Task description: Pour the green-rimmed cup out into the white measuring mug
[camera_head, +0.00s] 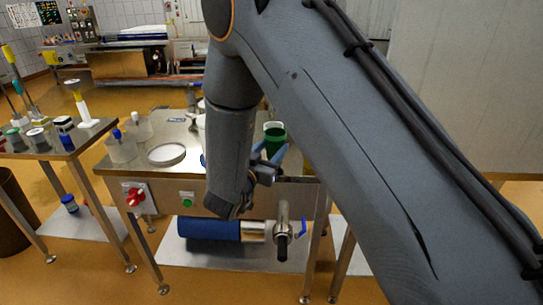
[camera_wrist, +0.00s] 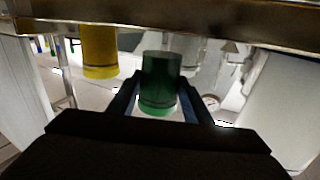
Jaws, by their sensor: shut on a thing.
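The green cup (camera_head: 274,139) is in my gripper (camera_head: 268,166), over the steel table, and looks close to upright in the head view. In the wrist view the green cup (camera_wrist: 160,80) stands between the two dark fingers, its brighter green rim toward the bottom of the picture. My gripper is shut on it. A white rounded thing (camera_head: 201,121) shows only as a sliver at the left edge of my arm; I cannot tell whether it is the white measuring mug. The cup's contents cannot be seen.
A yellow cup (camera_wrist: 100,52) is left of the green cup in the wrist view. The steel table (camera_head: 135,172) carries a round white lid or dish (camera_head: 166,154) and clear blue-topped bottles (camera_head: 121,146). A side table (camera_head: 52,150) at left holds several small containers. My arm hides the table's right part.

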